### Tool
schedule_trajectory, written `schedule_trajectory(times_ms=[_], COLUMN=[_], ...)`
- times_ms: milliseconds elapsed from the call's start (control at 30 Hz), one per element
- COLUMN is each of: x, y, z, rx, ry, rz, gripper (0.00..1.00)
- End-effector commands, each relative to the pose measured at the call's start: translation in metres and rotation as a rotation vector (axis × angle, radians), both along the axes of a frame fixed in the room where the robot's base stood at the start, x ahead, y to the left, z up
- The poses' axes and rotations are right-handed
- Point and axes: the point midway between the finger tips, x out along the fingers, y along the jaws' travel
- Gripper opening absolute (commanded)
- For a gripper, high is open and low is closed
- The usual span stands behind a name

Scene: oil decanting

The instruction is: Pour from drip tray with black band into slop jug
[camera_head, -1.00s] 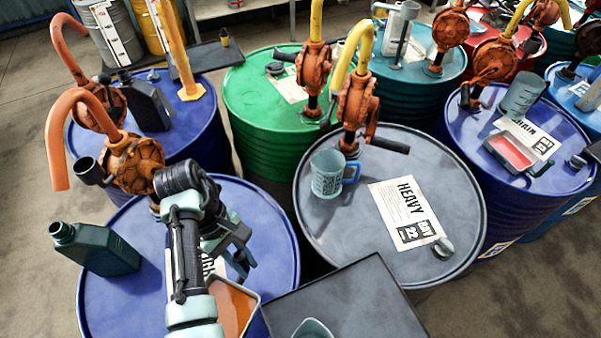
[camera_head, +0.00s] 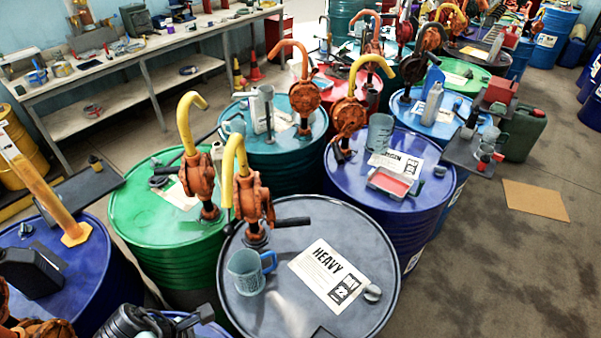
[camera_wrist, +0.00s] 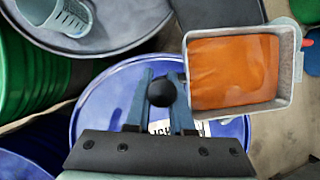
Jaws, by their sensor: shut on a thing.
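A grey drip tray (camera_wrist: 288,92) with orange-brown oil is beside my gripper (camera_wrist: 161,95) at right in the wrist view. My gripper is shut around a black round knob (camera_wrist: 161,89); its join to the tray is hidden. No black band shows on the tray's visible sides. Both are over a blue drum. The tray is out of the head view, where only part of my arm shows at bottom left. A translucent blue jug (camera_head: 245,272) with a handle stands upright on the grey HEAVY drum; it also shows in the wrist view (camera_wrist: 75,16). No label marks it as the slop jug.
The grey drum (camera_head: 345,225) carries a rusty pump with a yellow spout and a crank. Another tray (camera_head: 395,182) with red liquid and a grey jug (camera_head: 380,133) stand on the blue drum behind. A dark flat surface (camera_wrist: 215,12) lies beyond the oil tray. Open floor is at right.

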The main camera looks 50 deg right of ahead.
Motion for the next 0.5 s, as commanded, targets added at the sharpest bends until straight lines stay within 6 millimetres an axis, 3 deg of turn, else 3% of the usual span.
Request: schedule_trajectory(times_ms=[233,500], x=[-0.016,-0.021], y=[0.013,0.022], z=[0.003,-0.002], rx=[0.000,0.000], ry=[0.002,-0.001], rz=[0.196,0.274], gripper=[0.00,0.00])
